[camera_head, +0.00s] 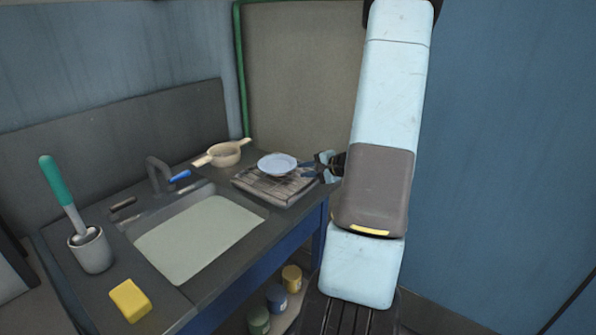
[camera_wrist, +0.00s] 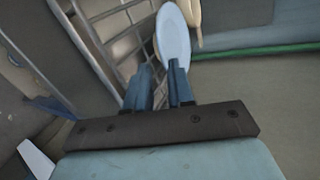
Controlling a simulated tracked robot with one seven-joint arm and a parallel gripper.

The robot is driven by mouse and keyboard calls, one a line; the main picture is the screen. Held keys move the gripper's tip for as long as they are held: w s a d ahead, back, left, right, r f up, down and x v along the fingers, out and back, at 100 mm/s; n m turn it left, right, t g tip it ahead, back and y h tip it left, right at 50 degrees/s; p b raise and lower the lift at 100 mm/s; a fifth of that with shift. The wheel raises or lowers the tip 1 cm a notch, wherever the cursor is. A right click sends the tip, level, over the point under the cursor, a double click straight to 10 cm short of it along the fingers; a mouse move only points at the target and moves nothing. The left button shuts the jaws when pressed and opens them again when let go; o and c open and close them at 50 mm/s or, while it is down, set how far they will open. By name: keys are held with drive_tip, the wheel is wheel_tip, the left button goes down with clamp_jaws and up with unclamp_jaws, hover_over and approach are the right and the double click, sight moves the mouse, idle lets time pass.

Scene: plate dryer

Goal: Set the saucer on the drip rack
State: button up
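The pale blue-white saucer (camera_head: 277,163) lies roughly flat at the far part of the wire drip rack (camera_head: 262,187). It appears to rest on the rack, though its underside is hidden. In the wrist view the saucer (camera_wrist: 173,36) shows nearly edge-on beyond my fingertips, with the rack's bars (camera_wrist: 112,27) beside it. My gripper (camera_head: 306,169) is at the saucer's right side. In the wrist view my gripper's fingers (camera_wrist: 160,70) stand apart with a gap between them. The saucer's near edge lines up with the right finger; I cannot tell whether they touch.
A cream two-handled pot (camera_head: 225,154) stands behind and left of the rack. The sink (camera_head: 200,238) with its faucet (camera_head: 158,175) is left of it. A yellow sponge (camera_head: 130,300) and a cup with a green-handled brush (camera_head: 91,250) are at front left. A wall rises behind.

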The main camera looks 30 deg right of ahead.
drive_tip(key=s+a+r+n+g+h, duration=0.1)
drive_tip(key=a+r+n+h, duration=0.3)
drive_tip(key=r, duration=0.6)
drive_tip(key=s+a+r+n+g+h, duration=0.1)
drive_tip(key=s+a+r+n+h, duration=0.3)
drive_tip(key=r, duration=0.6)
drive_tip(key=s+a+r+n+g+y, duration=0.2)
drive_tip(key=s+a+n, duration=0.5)
drive_tip(key=s+a, duration=1.1)
drive_tip(key=s+r+g, duration=0.1)
drive_tip(key=g, duration=0.1)
drive_tip(key=shift+s+r+n+g+y, duration=0.2)
drive_tip(key=shift+s+n+g+y, duration=0.1)
drive_tip(key=shift+y, duration=0.1)
